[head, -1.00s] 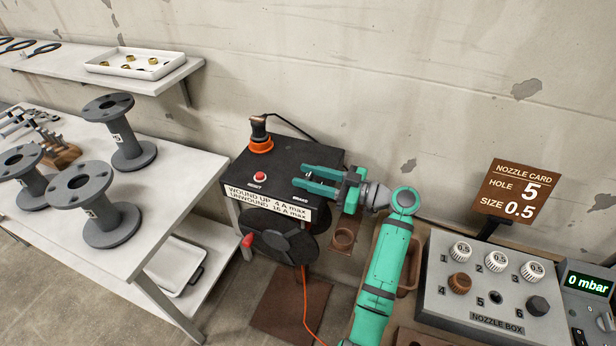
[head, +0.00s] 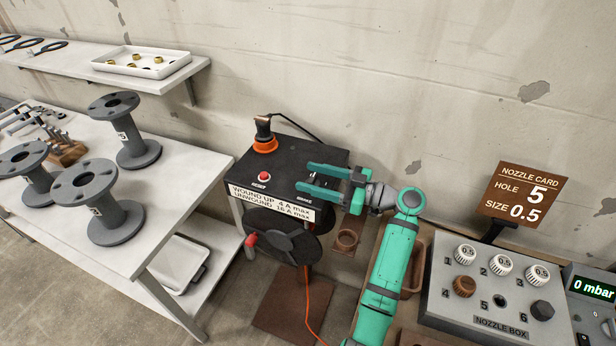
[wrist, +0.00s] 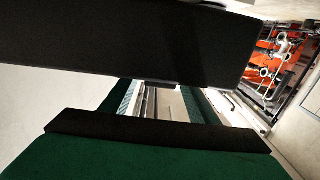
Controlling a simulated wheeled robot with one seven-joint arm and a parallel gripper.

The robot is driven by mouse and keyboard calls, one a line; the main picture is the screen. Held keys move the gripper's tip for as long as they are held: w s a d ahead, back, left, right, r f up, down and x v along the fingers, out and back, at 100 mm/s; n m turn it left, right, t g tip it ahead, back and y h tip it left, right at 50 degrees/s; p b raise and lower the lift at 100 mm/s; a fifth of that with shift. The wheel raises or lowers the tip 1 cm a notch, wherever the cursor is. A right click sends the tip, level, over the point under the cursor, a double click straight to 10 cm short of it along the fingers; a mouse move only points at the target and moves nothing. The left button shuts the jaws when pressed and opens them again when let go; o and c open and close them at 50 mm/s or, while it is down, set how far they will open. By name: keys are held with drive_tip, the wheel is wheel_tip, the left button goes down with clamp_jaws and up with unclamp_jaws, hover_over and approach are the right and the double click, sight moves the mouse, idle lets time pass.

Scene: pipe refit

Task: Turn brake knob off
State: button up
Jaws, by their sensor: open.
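The black box (head: 246,172) of the cable reel stands in the middle of the head view. Its top carries an orange-based plug (head: 264,140) and a red reset button (head: 264,177). My gripper (head: 305,177) is open, with both teal fingers reaching left over this part of the box. Contact with a knob cannot be told. In the wrist view, dark surfaces fill most of the picture and no knob is recognisable.
A white bench (head: 165,215) with grey flanged spools (head: 112,215) is at the left. A nozzle box (head: 490,290) and a brown nozzle card (head: 522,196) are at the right. An orange cable (head: 308,305) hangs below the reel. The wall is close behind.

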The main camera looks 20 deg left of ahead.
drive_tip(key=d, duration=0.9)
drive_tip(key=shift+s+d, duration=0.15)
drive_tip(key=shift+d, duration=0.25)
